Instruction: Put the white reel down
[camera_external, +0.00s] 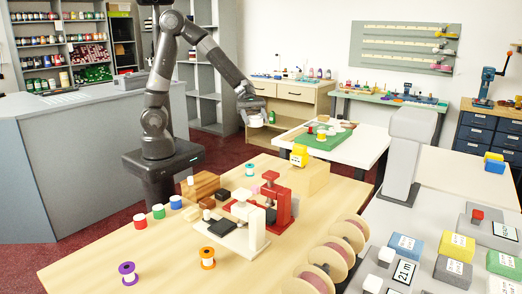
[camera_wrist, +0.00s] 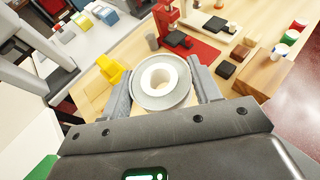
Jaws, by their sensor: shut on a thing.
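My gripper (camera_external: 252,115) is raised in the air above and beyond the far side of the wooden table in the external view. It is shut on the white reel (camera_wrist: 177,92), which sits between the two fingers in the wrist view, its flange and round centre hole facing the camera. In the external view the reel (camera_external: 256,123) shows small and pale under my gripper, clear of any surface. The fingers hide parts of its sides.
The wooden table (camera_external: 95,262) holds a purple reel (camera_external: 128,273), an orange reel (camera_external: 207,258), several other reels, a red press (camera_external: 279,207), a white press (camera_external: 257,230) and a yellow dispenser (camera_external: 299,155). The table's front left is mostly clear. A green mat (camera_external: 318,142) lies on a white table behind.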

